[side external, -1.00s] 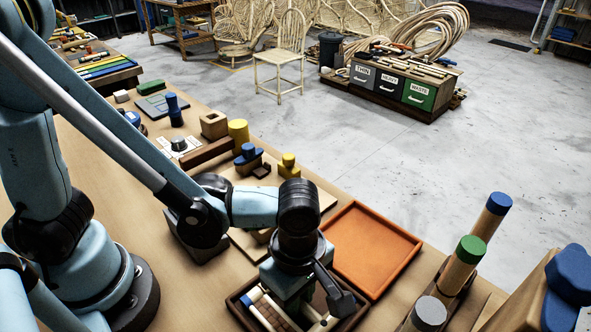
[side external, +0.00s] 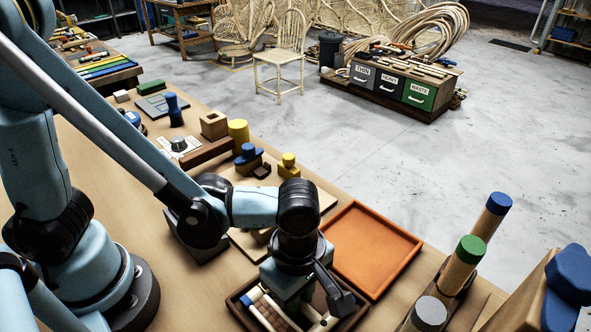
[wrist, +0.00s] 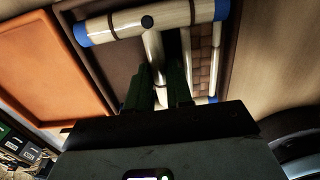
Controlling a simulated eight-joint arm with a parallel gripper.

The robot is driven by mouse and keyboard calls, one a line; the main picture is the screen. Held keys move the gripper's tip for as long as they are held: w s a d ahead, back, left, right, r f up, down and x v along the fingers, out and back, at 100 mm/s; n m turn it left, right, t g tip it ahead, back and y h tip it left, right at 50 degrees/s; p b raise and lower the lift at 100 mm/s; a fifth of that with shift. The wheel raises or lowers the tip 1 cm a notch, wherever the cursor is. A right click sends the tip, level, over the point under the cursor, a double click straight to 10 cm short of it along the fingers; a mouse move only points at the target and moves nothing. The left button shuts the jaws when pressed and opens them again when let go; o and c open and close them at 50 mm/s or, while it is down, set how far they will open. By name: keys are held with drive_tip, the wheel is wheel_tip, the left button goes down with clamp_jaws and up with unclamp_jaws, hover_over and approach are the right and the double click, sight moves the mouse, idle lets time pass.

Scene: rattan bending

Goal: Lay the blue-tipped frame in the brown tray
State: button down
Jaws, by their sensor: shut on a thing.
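The blue-tipped frame (wrist: 155,22) is made of pale rods with dark bindings and blue ends. In the wrist view its long bar crosses the top, with a middle rod running down between my fingers. My gripper (wrist: 160,72) is shut on this middle rod. The brown tray (wrist: 112,62) lies under the frame; one blue end overlaps its left wall. I cannot tell whether the frame touches the tray floor. In the side view my gripper (side external: 300,303) is low over the brown tray (side external: 234,304), hiding much of the frame and tray.
An empty orange tray (side external: 370,250) lies just beyond the brown tray. A woven brown panel (wrist: 203,65) shows beside the rod. Upright posts with blue and green tops (side external: 460,263) stand at the right. Blocks and fixtures (side external: 250,160) sit behind my arm.

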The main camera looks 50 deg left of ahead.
drive_tip(key=shift+f, duration=0.15)
drive_tip(key=c, duration=0.9)
unclamp_jaws()
drive_tip(key=shift+c, duration=0.2)
drive_tip(key=shift+r, duration=4.5)
drive_tip(key=w+a+r+m+t, duration=0.2)
drive_tip(key=w+a+m+t, duration=0.1)
drive_tip(key=a+m, duration=0.6)
drive_tip(key=w+a+r+m+t, duration=0.2)
drive_tip(key=w+a+m+t, duration=0.1)
drive_tip(key=a+m, duration=0.6)
drive_tip(key=a+t, duration=0.1)
drive_tip(key=a, duration=0.2)
drive_tip(key=shift+w, duration=0.15)
